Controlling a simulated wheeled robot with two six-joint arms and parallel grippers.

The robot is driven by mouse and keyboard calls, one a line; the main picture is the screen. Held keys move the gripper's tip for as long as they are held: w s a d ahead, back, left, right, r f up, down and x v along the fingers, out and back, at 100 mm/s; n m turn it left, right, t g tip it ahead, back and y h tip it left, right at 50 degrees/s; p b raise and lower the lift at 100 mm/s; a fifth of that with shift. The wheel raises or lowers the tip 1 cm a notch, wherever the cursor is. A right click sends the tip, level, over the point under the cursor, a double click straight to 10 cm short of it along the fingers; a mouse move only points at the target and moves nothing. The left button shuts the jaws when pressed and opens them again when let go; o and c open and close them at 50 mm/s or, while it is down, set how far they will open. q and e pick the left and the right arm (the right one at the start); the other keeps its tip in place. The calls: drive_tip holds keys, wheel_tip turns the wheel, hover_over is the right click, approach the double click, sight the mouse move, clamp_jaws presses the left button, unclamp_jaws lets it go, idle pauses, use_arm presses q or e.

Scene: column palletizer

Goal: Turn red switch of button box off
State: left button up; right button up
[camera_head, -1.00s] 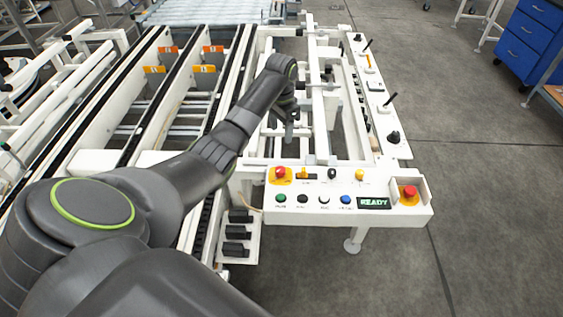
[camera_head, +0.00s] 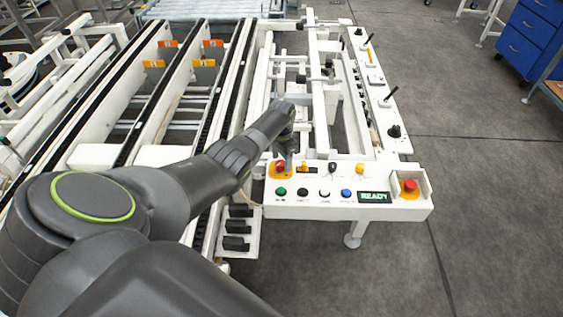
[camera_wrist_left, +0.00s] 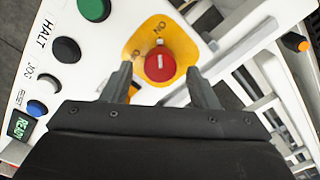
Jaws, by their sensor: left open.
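The white button box (camera_head: 300,208) stands at the front end of the machine. Its red switch (camera_wrist_left: 159,62) is a round knob with a pale mark on a yellow plate (camera_wrist_left: 146,36) lettered "ON"; other lettering is partly hidden. In the head view the red switch (camera_head: 280,165) is at the box's left end. My left gripper (camera_head: 284,168) hangs over it there. In the wrist view my left gripper (camera_wrist_left: 160,80) is open, its fingers either side of the knob's near side. I cannot tell whether they touch it. My right gripper is not in view.
Green (camera_head: 281,191), black, white and blue buttons line the box's front, beside a "READY" display (camera_head: 374,197). A red button on yellow (camera_head: 409,187) is at the right end. White machine rails and levers stand behind.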

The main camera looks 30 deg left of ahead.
use_arm(q)
drive_tip(key=shift+f, duration=0.6)
drive_tip(key=shift+c, duration=0.3)
drive_tip(key=c, duration=0.9)
